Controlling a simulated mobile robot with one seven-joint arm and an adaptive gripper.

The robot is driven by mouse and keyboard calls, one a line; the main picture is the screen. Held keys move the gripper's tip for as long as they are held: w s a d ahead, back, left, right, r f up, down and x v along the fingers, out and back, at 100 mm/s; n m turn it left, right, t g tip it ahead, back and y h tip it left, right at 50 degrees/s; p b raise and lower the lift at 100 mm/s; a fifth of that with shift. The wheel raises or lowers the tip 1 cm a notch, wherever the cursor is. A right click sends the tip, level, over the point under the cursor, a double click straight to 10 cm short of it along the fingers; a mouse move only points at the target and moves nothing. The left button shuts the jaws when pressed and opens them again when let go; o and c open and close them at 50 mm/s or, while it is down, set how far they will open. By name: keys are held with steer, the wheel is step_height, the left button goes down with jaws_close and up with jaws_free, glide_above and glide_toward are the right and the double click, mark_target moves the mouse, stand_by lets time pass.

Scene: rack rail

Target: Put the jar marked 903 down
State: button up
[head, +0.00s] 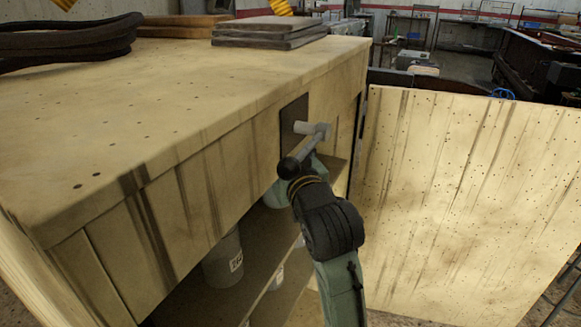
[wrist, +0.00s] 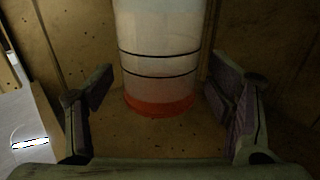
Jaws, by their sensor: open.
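A pale translucent jar (wrist: 158,60) with two dark rings and a red band at its base stands upright on a wooden shelf board (wrist: 160,138) in the wrist view. Its top is out of the frame and no number shows on the visible side, so I cannot read whether it is 903. My gripper (wrist: 158,90) is open, with one finger on each side of the jar and visible gaps between fingers and jar. In the head view my arm reaches into the cabinet's upper part, and the fingers and this jar are hidden there.
In the head view, a white labelled jar (head: 222,262) stands on a lower shelf of the wooden cabinet (head: 180,110). The open door (head: 460,190) is to the right. Dark boards (head: 268,38) and coiled hose (head: 65,42) lie on top. Wooden walls flank the jar in the wrist view.

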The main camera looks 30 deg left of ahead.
steer(key=b+v, duration=0.9)
steer(key=b, duration=0.1)
steer(key=shift+s+d, duration=0.25)
steer(key=shift+d, duration=0.1)
